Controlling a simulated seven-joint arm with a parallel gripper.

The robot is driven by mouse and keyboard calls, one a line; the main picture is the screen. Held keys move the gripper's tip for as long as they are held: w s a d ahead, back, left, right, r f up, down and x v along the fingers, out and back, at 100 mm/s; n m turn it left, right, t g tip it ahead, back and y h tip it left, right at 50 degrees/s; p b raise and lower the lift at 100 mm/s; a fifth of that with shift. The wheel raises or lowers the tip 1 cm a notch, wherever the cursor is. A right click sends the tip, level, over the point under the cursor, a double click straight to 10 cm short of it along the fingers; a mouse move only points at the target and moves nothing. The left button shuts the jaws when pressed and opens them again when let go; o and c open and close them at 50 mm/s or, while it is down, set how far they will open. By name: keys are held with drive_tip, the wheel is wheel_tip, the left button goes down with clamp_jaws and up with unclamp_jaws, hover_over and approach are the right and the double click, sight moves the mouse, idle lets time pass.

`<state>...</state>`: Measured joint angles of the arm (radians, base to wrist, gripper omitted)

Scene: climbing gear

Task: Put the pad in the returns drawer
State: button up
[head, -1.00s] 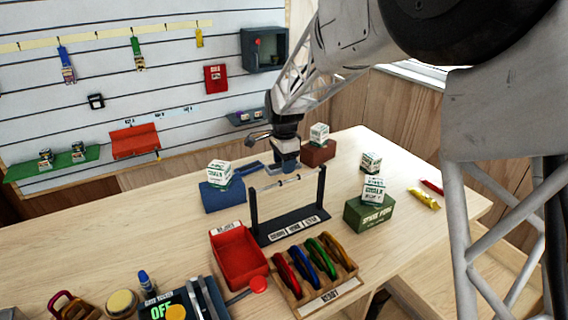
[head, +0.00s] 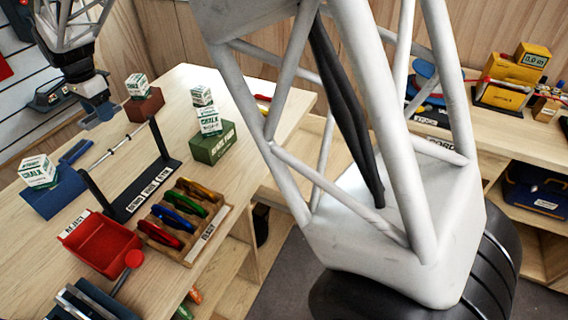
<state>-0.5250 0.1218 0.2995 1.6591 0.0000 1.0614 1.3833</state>
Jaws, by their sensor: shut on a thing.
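My gripper (head: 98,118) is at the upper left in the head view, above the far end of the wooden workbench (head: 185,85). It is shut on a small blue-grey thing, mostly hidden by the fingers; I cannot tell for sure that it is the pad. The held thing is left of the brown block with a white chalk box on it. I see no drawer clearly marked as returns.
Chalk boxes stand on a blue block (head: 52,200), a brown block (head: 146,104) and a green block (head: 212,148). A black rod stand (head: 140,196), red reject tray (head: 100,245) and carabiner rack (head: 205,240) crowd the bench. A second bench (head: 480,125) is at right.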

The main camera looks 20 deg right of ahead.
drive_tip(key=r, duration=0.5)
drive_tip(key=shift+d, duration=0.4)
drive_tip(key=d, duration=2.7)
drive_tip(key=s+d, duration=0.5)
drive_tip(key=d, duration=0.5)
drive_tip(key=s+d, duration=0.4)
drive_tip(key=d, duration=0.5)
drive_tip(key=s+d, duration=0.5)
drive_tip(key=d, duration=0.5)
wheel_tip(320, 180, down, 26)
drive_tip(key=shift+w+a+n, duration=0.25)
drive_tip(key=shift+n, duration=0.15)
drive_tip(key=shift+f, duration=2.9)
